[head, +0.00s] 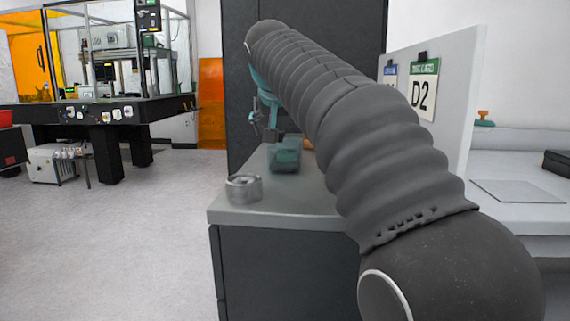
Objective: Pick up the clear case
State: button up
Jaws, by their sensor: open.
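The clear case (285,158) looks like a small see-through box with a dark teal tint. It sits on the light grey counter top (285,205), near its back left part. My gripper (268,133) is above and slightly left of the case, at the end of my dark ribbed arm. Its teal and dark parts show, and it is open with nothing seen in it. The fingertips are small in the picture, so I cannot tell whether they touch the case. My arm hides the area to the right of the case.
A round metal ring-like part (243,188) stands at the counter's left edge, in front of the case. A small orange-brown thing (308,144) shows partly behind my arm. A grey panel with a D2 sign (424,92) stands at right. Open floor (120,240) lies left.

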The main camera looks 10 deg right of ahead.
jog(key=x, duration=0.9)
jog(key=shift+w+f, duration=0.25)
jog(key=shift+f, duration=0.1)
jog(key=c, duration=1.3)
